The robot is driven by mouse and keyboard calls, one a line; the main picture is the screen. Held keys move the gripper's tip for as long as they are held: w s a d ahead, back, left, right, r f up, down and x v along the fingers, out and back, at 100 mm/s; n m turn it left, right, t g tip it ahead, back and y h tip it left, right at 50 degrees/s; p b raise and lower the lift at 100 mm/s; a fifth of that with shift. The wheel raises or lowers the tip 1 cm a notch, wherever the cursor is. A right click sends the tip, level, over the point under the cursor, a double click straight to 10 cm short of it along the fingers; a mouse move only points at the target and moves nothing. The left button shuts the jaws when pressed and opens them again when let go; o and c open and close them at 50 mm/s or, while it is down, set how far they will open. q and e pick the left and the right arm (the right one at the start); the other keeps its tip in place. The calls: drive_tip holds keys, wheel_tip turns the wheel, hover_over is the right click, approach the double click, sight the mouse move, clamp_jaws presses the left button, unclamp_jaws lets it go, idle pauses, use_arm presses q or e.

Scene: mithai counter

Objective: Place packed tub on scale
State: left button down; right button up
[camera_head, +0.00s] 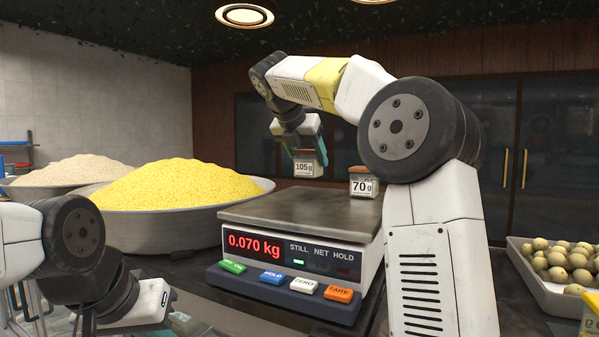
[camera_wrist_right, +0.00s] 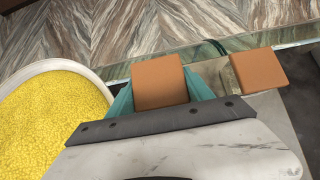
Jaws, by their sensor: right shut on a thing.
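A tub marked 105 g (camera_head: 304,168) is held in my right gripper (camera_head: 304,148), which comes down from above. In the right wrist view its brown lid (camera_wrist_right: 158,84) sits between the teal fingers of the gripper (camera_wrist_right: 160,95). In the head view the tub appears just above the far edge of the scale's metal plate (camera_head: 290,208); the exact gap is unclear. A second tub marked 70 g (camera_head: 362,187) stands at the plate's back right, its brown lid (camera_wrist_right: 258,69) apart from the held one. The scale display (camera_head: 254,245) reads 0.070 kg. My left gripper (camera_head: 178,322) is low at left, its fingers barely visible.
A wide bowl of yellow sweets (camera_head: 252,188) stands left of the scale, with a pale heaped bowl (camera_head: 20,190) behind. A tray of round sweets (camera_head: 535,278) is at right. Coloured buttons (camera_head: 303,286) line the scale's front. The middle of the plate looks clear.

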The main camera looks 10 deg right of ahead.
sight(308, 170)
drive_tip(key=shift+w+f, duration=0.3)
drive_tip(key=shift+w, duration=0.05)
drive_tip(key=shift+f, duration=1.5)
drive_tip(key=o, duration=1.6)
drive_tip(key=shift+f, duration=0.15)
drive_tip(key=shift+s+a+r, duration=0.1)
drive_tip(key=shift+r, duration=0.15)
drive_tip(key=v, duration=1.1)
drive_tip(key=shift+s+a+r, duration=0.2)
drive_tip(key=shift+s+r, duration=0.05)
drive_tip(key=shift+s, duration=0.05)
